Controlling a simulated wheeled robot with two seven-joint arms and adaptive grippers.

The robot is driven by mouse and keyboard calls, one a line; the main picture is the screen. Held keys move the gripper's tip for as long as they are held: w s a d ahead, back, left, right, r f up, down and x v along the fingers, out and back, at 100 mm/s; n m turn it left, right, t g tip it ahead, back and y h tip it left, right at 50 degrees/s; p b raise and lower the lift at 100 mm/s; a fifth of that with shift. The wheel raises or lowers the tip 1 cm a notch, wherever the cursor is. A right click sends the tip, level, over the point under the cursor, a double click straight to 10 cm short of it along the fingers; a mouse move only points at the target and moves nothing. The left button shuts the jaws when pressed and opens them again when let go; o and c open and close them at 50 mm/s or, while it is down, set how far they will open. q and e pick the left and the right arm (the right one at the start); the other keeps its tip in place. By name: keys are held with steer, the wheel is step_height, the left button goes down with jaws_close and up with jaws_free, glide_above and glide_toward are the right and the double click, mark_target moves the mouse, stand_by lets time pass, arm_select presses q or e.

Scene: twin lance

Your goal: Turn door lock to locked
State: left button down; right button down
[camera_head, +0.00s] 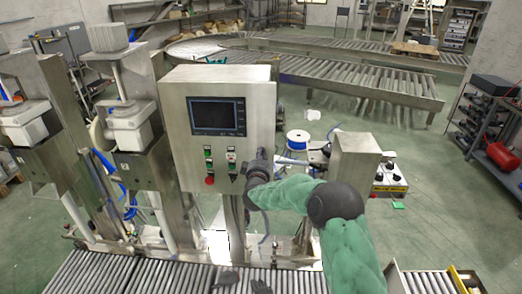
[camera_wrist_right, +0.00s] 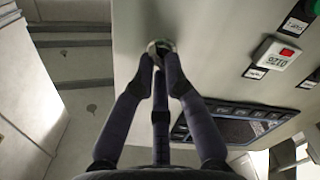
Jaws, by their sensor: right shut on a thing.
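The door lock (camera_wrist_right: 160,46) is a small round metal piece on the face of the grey control cabinet (camera_head: 188,130). My right gripper (camera_wrist_right: 161,62) has its dark fingers closed together around the lock, so much of it is hidden and its turn position cannot be read. In the head view my right gripper (camera_head: 254,172) is at the right side of the cabinet front, below the screen's level, and covers the lock. Two dark shapes at the bottom edge look like fingertips of my left gripper (camera_head: 244,284); its arm is out of sight.
The cabinet front carries a dark screen (camera_head: 216,116), several buttons and a red knob (camera_head: 209,180). A roller conveyor (camera_head: 170,275) runs along the bottom. A metal box (camera_head: 355,160) stands right of the cabinet, near my right arm. Open floor lies farther right.

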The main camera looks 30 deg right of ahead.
steer(key=shift+w+a+f+n+p, duration=0.1)
steer(key=shift+n+p, duration=1.2)
steer(key=shift+n, duration=1)
steer(key=shift+a+n+p, duration=0.1)
steer(key=shift+n+p, duration=1.15)
steer(key=shift+n, duration=1.05)
steer(key=c, duration=1.3)
jaws_free()
steer(key=v, duration=1.2)
